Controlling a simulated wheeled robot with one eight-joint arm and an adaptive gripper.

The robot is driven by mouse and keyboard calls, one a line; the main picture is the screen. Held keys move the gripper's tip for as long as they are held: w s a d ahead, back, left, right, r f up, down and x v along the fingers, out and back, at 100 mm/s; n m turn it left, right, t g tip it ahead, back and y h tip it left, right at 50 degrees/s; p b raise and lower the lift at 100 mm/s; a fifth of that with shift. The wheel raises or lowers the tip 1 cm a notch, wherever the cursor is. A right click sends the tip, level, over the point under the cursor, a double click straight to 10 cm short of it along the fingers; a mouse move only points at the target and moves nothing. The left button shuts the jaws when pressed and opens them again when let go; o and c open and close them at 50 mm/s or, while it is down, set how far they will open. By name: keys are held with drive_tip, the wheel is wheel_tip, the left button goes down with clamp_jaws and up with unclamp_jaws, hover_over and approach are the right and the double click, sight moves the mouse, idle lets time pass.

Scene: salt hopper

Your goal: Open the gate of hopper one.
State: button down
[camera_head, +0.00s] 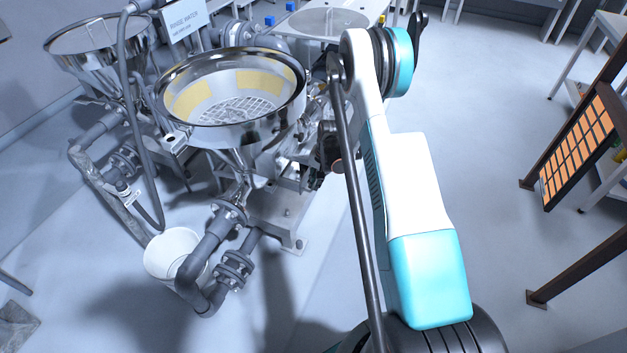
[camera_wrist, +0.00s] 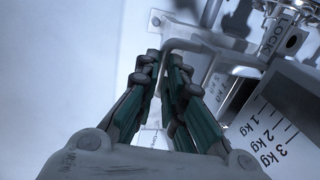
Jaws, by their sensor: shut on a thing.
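In the head view a steel hopper (camera_head: 232,112) with a round bowl, a grate inside and yellow patches stands just left of my arm. I cannot read which number it bears. In the wrist view my gripper (camera_wrist: 165,62) is shut on a bent grey metal handle (camera_wrist: 190,44), which runs right from between the fingertips towards the hopper's metalwork. A plate marked LOCK (camera_wrist: 272,38) is at the upper right. A scale plate (camera_wrist: 274,128) marked 1, 2 and 3 kg is at the right. The gate's position is unclear.
A second steel hopper (camera_head: 92,45) stands at the far left. Grey pipes (camera_head: 205,245) and a white bucket (camera_head: 172,252) are in front of the hoppers. An orange-panelled rack (camera_head: 578,150) stands at the right. The floor between my arm and the rack is clear.

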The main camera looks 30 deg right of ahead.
drive_tip(key=c, duration=1.7)
unclamp_jaws()
drive_tip(key=r, duration=0.4)
drive_tip(key=s+d+r, duration=0.1)
drive_tip(key=r, duration=0.3)
drive_tip(key=s+r, duration=0.1)
drive_tip(key=r, duration=0.2)
drive_tip(key=shift+d+r, duration=0.25)
drive_tip(key=shift+r, duration=0.15)
drive_tip(key=shift+w, duration=0.1)
